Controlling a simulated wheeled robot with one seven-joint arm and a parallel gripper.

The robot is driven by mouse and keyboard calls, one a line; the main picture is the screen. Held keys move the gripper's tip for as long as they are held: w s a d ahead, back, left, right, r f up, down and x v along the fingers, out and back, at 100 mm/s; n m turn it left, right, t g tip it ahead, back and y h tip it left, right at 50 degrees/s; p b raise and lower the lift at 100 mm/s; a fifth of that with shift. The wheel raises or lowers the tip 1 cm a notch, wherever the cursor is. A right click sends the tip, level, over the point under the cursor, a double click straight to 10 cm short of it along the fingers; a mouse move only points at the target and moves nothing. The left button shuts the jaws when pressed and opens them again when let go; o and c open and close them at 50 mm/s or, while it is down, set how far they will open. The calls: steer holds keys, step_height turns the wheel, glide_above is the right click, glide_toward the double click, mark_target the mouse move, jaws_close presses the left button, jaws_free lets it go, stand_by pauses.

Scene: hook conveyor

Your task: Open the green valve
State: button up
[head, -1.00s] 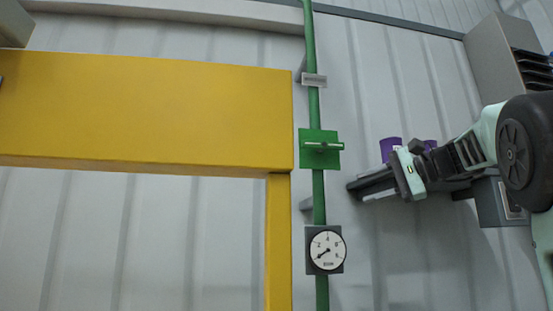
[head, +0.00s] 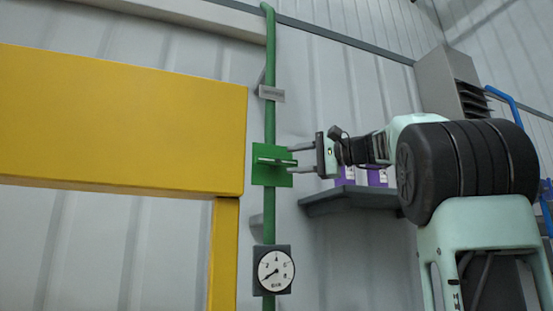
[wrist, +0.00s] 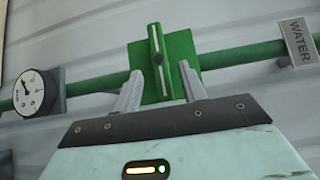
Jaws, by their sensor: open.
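The green valve (head: 271,172) is a square green plate on a vertical green pipe (head: 270,120), with a bar handle (head: 273,161) lying across the pipe. In the wrist view the handle (wrist: 157,55) stands upright while the pipe (wrist: 238,54) runs sideways. My gripper (head: 293,159) is open and empty at the right edge of the plate. In the wrist view the fingers of my gripper (wrist: 160,68) stand either side of the handle's lower half. I cannot tell whether the tips reach past the handle or touch the plate.
A round gauge (head: 274,269) is on the pipe below the valve, and a WATER label (head: 271,93) above it. A yellow beam (head: 120,120) with a post is close on the left. A grey shelf (head: 350,199) with purple boxes (head: 376,177) is right of the pipe.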

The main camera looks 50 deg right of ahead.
mark_target(281, 161)
steer(key=p+x, duration=0.1)
steer(key=x, duration=0.5)
steer(key=shift+c, duration=0.3)
jaws_close()
